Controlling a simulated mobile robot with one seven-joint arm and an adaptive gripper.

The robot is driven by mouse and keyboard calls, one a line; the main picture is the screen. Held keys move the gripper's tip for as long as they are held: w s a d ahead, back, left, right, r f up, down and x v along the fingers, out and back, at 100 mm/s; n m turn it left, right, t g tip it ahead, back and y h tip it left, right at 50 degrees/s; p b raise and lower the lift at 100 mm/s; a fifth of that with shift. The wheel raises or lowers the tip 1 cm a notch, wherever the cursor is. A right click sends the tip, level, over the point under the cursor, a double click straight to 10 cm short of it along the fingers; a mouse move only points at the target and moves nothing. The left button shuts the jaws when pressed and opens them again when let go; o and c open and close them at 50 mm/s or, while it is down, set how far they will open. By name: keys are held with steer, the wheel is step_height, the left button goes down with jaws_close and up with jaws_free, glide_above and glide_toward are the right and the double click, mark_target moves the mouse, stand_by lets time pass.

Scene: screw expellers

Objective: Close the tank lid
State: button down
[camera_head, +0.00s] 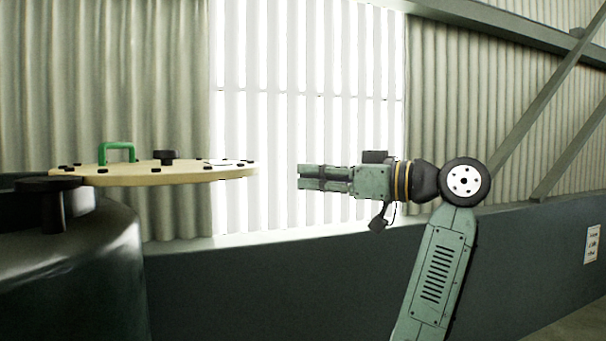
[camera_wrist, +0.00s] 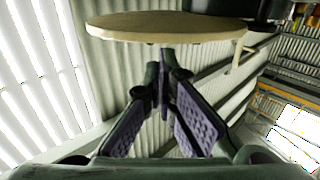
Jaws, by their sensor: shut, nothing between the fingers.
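The tank lid (camera_head: 200,175) is a round, flat, cream disc with a green handle (camera_head: 118,152), a black knob and dark studs around its rim. It lies level, swung out to the right of the dark tank (camera_head: 75,265), near a black pivot cap (camera_head: 50,185) at the tank's top. My gripper (camera_head: 299,177) is shut and empty, pointing left at about lid height, with a small gap to the lid's right edge. In the wrist view the lid (camera_wrist: 170,28) crosses the top, beyond my fingertips (camera_wrist: 160,75). The tank's opening is mostly hidden.
A low dark wall (camera_head: 300,285) runs behind, below a corrugated wall with a bright slatted window (camera_head: 310,60). Diagonal steel beams (camera_head: 545,110) stand at the right.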

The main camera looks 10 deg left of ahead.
steer(key=p, duration=0.3)
glide_toward(244, 172)
steer(key=x, duration=0.5)
steer(key=shift+a, duration=0.2)
steer(key=shift+p+x, duration=0.35)
steer(key=shift+x, duration=0.4)
steer(key=shift+w+f, duration=0.1)
steer(key=shift+a, duration=0.1)
